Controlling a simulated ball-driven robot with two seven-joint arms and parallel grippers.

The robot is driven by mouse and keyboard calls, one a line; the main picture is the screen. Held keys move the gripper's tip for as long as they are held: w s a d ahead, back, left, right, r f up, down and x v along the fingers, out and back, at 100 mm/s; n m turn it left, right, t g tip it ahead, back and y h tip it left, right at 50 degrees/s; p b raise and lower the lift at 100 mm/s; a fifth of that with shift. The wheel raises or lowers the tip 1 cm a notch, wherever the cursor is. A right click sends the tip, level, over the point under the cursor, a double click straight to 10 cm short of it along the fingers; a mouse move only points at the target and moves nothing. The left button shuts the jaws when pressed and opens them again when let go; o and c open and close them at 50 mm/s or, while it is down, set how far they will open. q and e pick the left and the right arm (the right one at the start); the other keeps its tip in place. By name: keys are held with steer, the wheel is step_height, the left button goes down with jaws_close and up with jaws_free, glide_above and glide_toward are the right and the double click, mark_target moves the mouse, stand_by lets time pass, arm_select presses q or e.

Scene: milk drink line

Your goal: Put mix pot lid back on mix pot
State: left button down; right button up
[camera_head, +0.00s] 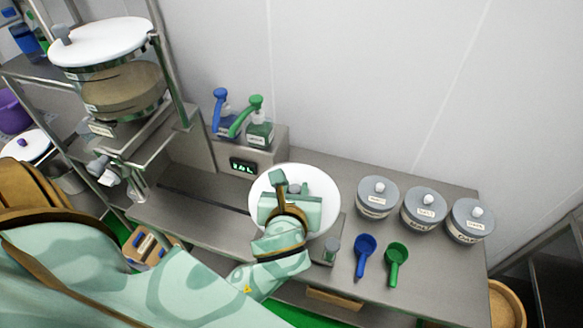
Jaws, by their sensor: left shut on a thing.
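The mix pot lid, a round white disc (322,205), shows near the middle of the view, above the steel counter. My left gripper (286,190) reaches over it from below and is shut at its centre, where a small grey knob partly shows. The mix pot itself cannot be made out; the lid and my gripper hide whatever is beneath. I cannot tell whether the lid touches a pot or hangs above it. My right gripper is not in view.
Right of the lid stand three grey lidded jars (377,197), with a blue scoop (364,252) and a green scoop (396,262) in front. Blue and green pump bottles (259,132) stand behind by a display (243,167). A large dispenser (120,92) is at left.

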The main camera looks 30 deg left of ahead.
mark_target(291, 176)
arm_select(q)
steer(key=x, duration=0.2)
steer(key=a+x, duration=0.1)
steer(key=x, duration=0.5)
steer(key=shift+s+a, duration=0.1)
steer(key=shift+a, duration=0.2)
steer(key=w+a+f+b, duration=0.1)
steer(key=w+f, duration=0.3)
steer(key=f, duration=0.5)
steer(key=shift+a+b, duration=0.3)
steer(key=shift+a, duration=0.6)
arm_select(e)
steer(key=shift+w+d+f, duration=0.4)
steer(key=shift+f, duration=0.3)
arm_select(q)
steer(key=shift+w+f, duration=0.1)
steer(key=shift+f, duration=0.05)
steer(key=c, duration=1.2)
jaws_free()
steer(key=shift+o, duration=0.2)
